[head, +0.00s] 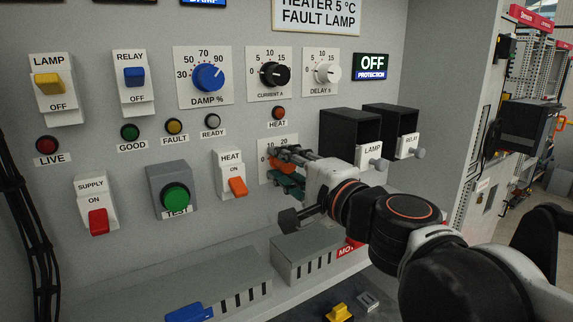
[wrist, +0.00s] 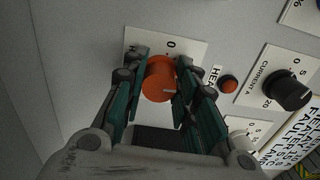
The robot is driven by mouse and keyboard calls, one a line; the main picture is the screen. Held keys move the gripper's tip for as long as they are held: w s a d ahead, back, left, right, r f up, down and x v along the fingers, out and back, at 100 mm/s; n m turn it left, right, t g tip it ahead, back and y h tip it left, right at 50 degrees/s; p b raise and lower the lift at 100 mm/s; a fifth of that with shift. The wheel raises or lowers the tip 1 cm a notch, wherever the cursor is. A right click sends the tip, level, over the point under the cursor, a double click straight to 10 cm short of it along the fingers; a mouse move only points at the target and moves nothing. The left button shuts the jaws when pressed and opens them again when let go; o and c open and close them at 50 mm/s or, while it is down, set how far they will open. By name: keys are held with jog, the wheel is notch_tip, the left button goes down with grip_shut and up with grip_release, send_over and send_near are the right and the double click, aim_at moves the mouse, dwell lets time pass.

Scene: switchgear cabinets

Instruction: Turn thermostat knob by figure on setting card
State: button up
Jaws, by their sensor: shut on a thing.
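The orange thermostat knob (wrist: 158,78) sits on a white dial plate (wrist: 190,50) in the wrist view. My gripper (wrist: 161,86) is shut on it, one green finger on each side. In the head view my gripper (head: 284,172) covers most of the knob and dial plate (head: 268,143), with 10 and 20 showing at the plate's top. A pale mark is on the knob's face, but I cannot read its setting. The setting card (head: 316,17) at the top of the panel reads HEATER 5 °C FAULT LAMP.
The orange HEAT switch (head: 237,187) is close left of my gripper. The red HEAT lamp (head: 278,113) is just above. Black boxes labelled LAMP (head: 350,138) and RELAY (head: 392,125) jut out at the right. A grey slotted duct (head: 215,285) runs below.

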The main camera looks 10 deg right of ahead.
jog(key=n, duration=0.5)
jog(key=shift+f, duration=0.15)
jog(key=shift+n, duration=2.5)
jog(key=shift+f, duration=0.1)
jog(key=o, duration=1)
jog(key=shift+o, duration=0.2)
jog(key=shift+s+d, duration=0.1)
jog(key=shift+v, duration=5.85)
